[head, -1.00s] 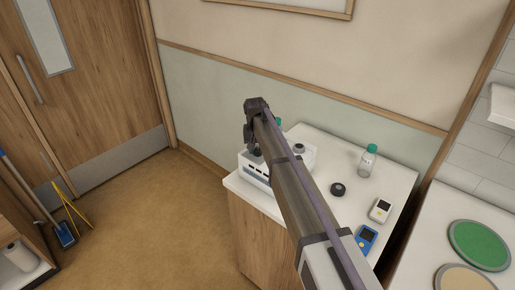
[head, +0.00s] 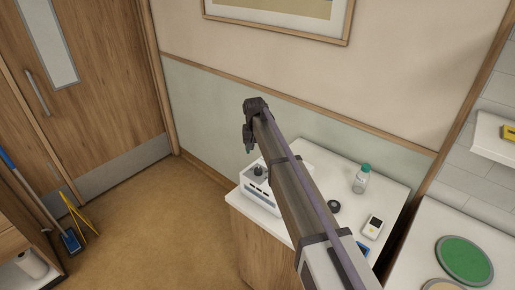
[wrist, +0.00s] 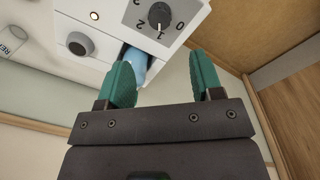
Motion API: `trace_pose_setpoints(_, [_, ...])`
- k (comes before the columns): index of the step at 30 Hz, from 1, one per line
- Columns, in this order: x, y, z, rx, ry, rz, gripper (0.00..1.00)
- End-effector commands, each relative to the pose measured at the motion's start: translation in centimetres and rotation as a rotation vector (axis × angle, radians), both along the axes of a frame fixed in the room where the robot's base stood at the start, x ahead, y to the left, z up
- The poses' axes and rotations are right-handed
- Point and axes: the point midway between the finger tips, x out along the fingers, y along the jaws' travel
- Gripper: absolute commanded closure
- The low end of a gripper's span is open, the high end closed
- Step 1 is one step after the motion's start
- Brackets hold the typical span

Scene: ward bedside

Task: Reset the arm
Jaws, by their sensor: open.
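My gripper (head: 249,150) is at the far end of my arm, beside and above a white device (head: 256,196) on the cabinet top. In the wrist view its two green fingers are apart with nothing between them (wrist: 162,78). Beyond the fingertips the device (wrist: 112,14) shows a dark dial (wrist: 159,15) with printed numbers and a grey round knob (wrist: 80,44). A light blue thing (wrist: 136,58) shows at a dark opening in the device, partly behind one finger. My arm hides part of the device in the head view.
On the cabinet top (head: 385,175) are a clear bottle with a green cap (head: 361,180), a dark round thing (head: 333,207), a white meter (head: 373,226) and a partly hidden blue one (head: 363,247). A green disc (head: 465,260) lies at right. Open floor (head: 160,225) is at left.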

Motion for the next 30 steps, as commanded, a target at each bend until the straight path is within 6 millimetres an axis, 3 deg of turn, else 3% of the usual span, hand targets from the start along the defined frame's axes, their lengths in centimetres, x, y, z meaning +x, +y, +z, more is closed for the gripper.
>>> trace_pose_setpoints(1, [0.0,0.0,0.8,0.0,0.0,0.0,0.4])
trace_pose_setpoints(11, [-0.2,0.0,0.4,0.001,0.001,0.029,0.4])
trace_pose_setpoints(14, [-4.7,-1.5,0.3,0.008,0.003,0.079,0.4])
trace_pose_setpoints(17, [-11.7,-6.1,-1.9,0.018,0.006,0.098,0.4])
trace_pose_setpoints(21, [-22.9,-14.0,-5.9,0.034,0.006,0.075,0.4])
trace_pose_setpoints(24, [-29.7,-18.4,-8.5,0.042,0.005,0.031,0.4])
trace_pose_setpoints(27, [-34.0,-21.4,-10.5,0.046,0.003,-0.025,0.4])
trace_pose_setpoints(30, [-35.1,-23.2,-11.8,0.046,0.001,-0.069,0.4])
